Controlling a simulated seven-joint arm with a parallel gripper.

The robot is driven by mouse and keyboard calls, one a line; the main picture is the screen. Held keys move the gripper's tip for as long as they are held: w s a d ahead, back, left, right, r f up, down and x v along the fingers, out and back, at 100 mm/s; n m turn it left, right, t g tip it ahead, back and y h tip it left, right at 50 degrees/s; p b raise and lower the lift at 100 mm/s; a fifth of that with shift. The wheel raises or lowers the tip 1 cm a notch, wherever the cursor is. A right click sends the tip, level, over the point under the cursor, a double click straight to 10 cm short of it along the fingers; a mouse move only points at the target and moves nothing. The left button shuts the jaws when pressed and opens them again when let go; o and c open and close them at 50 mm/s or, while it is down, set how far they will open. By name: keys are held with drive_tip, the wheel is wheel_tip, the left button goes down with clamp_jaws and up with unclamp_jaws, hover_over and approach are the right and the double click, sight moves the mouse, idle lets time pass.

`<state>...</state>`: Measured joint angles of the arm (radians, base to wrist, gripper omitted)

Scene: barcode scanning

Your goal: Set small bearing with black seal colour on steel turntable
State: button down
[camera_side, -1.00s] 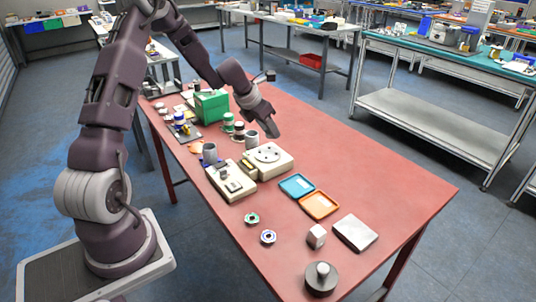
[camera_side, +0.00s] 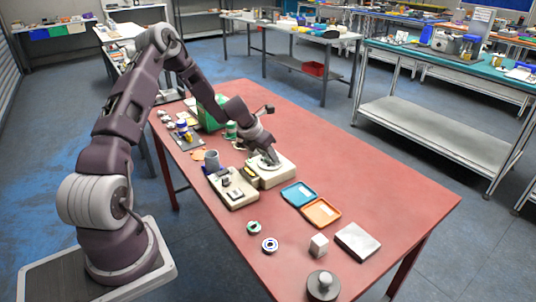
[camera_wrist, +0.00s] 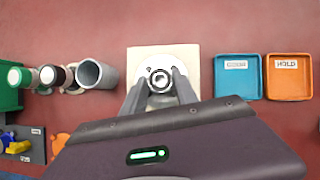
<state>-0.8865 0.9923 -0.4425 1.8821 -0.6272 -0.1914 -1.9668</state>
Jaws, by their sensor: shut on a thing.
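My gripper (camera_side: 273,159) points down over the turntable, shut on a small bearing. In the wrist view the bearing (camera_wrist: 160,80) is a ring with a dark seal and a pale hub, between the fingertips (camera_wrist: 160,86). The turntable is a pale round disc (camera_wrist: 166,57) on a cream box (camera_side: 272,180). The bearing lies over the disc's middle in the wrist view; I cannot tell whether it touches the disc. My gripper hides most of the disc in the side view.
A green-seal bearing (camera_side: 254,227) and a blue-seal bearing (camera_side: 270,245) lie on the red table. Blue (camera_side: 298,194) and orange (camera_side: 321,212) trays sit right of the turntable. A cream device (camera_side: 232,188) and grey cup (camera_side: 212,160) stand left.

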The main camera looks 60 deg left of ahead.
drive_tip(key=shift+f, duration=0.1)
drive_tip(key=c, duration=0.9)
unclamp_jaws()
drive_tip(key=shift+c, duration=0.2)
